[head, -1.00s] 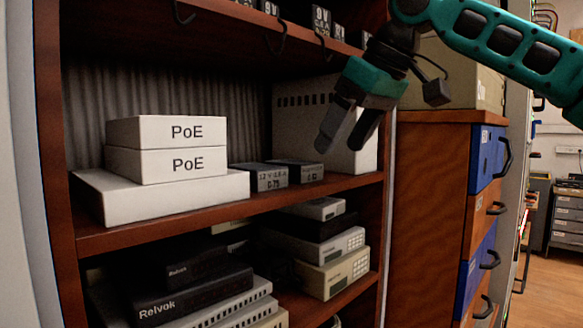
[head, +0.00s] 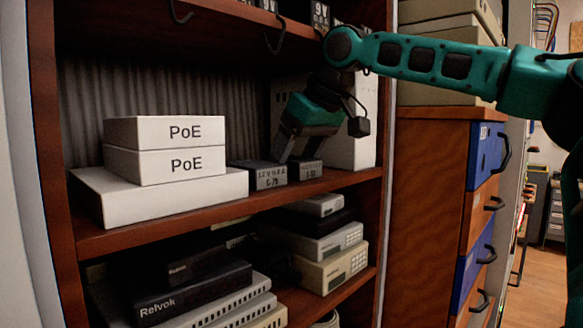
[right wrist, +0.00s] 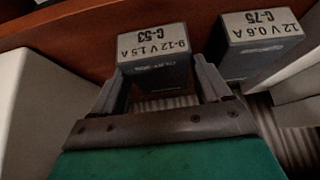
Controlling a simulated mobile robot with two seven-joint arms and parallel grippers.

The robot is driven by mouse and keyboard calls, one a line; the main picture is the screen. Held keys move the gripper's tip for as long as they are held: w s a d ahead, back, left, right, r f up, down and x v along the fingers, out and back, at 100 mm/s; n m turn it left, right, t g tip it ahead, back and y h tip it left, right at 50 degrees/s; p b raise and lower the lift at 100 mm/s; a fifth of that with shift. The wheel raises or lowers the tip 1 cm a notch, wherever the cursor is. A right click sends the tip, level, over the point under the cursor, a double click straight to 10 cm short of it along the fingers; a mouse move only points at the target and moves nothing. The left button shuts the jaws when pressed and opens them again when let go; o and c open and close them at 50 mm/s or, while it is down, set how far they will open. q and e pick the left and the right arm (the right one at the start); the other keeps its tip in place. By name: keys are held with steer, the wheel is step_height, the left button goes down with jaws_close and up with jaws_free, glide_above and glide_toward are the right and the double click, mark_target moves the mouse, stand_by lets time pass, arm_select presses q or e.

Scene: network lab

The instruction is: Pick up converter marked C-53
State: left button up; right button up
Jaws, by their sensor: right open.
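The converter marked C-53 (right wrist: 152,48) is a small dark grey box with a pale label, "9-12 V 1.5 A", upside down in the right wrist view. In the head view it is the right one (head: 309,172) of two small boxes on the middle shelf. My right gripper (right wrist: 160,72) is open, one finger on either side of C-53; I cannot tell whether they touch it. In the head view the gripper (head: 292,152) reaches down from above and behind the boxes' front faces, its fingertips partly hidden. My left gripper is not in view.
A similar converter marked C-75 (right wrist: 262,45) stands close beside C-53, also in the head view (head: 265,176). White PoE boxes (head: 165,165) are stacked at left. A tall white box (head: 352,140) is close at right. The shelf above (head: 215,30) has hooks hanging from it.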

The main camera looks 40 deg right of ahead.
steer(key=shift+c, duration=0.2)
steer(key=c, duration=0.9)
